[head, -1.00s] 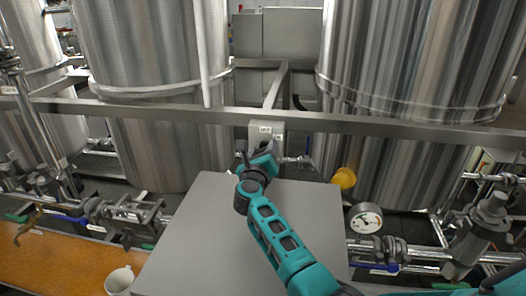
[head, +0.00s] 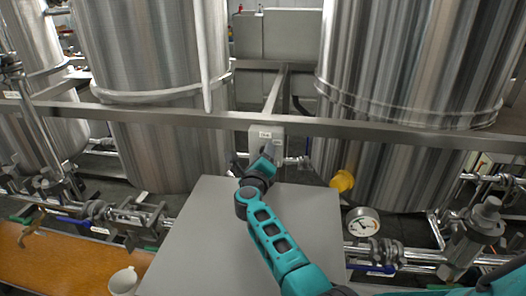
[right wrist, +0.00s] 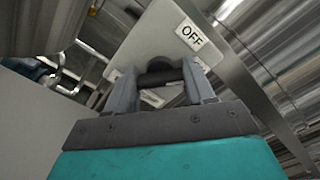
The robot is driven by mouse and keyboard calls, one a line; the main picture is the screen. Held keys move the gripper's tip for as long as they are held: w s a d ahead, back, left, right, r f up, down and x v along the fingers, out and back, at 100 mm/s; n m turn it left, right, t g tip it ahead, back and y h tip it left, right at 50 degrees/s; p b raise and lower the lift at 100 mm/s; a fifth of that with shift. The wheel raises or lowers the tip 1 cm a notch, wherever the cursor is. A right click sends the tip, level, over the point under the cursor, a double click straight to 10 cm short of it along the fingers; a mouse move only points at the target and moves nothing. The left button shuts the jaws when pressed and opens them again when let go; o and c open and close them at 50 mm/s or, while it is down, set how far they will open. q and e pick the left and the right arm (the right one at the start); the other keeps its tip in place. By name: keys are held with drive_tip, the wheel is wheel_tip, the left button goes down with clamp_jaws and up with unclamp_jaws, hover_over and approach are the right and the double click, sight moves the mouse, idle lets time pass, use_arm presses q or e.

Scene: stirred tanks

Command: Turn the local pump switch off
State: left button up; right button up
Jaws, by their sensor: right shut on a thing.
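The local pump switch is a grey box (head: 262,132) on the steel frame rail, between the two big tanks in the head view. In the right wrist view the box face (right wrist: 150,35) is close and carries a white OFF label (right wrist: 191,35). A dark rotary knob (right wrist: 160,74) sits on its face. My right gripper (right wrist: 160,78) has its two grey fingers on either side of the knob, shut on it. In the head view the right gripper (head: 270,151) is at the box front and hides the knob. My left gripper is not in view.
A grey flat-topped cabinet (head: 200,235) stands below my right arm. Pipes, valves and a pressure gauge (head: 362,224) are to the right, with a yellow knob (head: 342,181) near them. A white mug (head: 122,281) is on the orange-brown surface (head: 50,262) at lower left.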

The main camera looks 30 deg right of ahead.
drive_tip(key=n+p, duration=0.2)
drive_tip(key=n, duration=0.2)
drive_tip(key=shift+r+n, duration=0.1)
drive_tip(key=shift+n, duration=0.2)
drive_tip(key=shift+n+p, duration=0.35)
drive_tip(key=shift+n, duration=1.15)
drive_tip(key=o, duration=0.8)
drive_tip(key=shift+o, duration=1.2)
drive_tip(key=shift+f, duration=0.2)
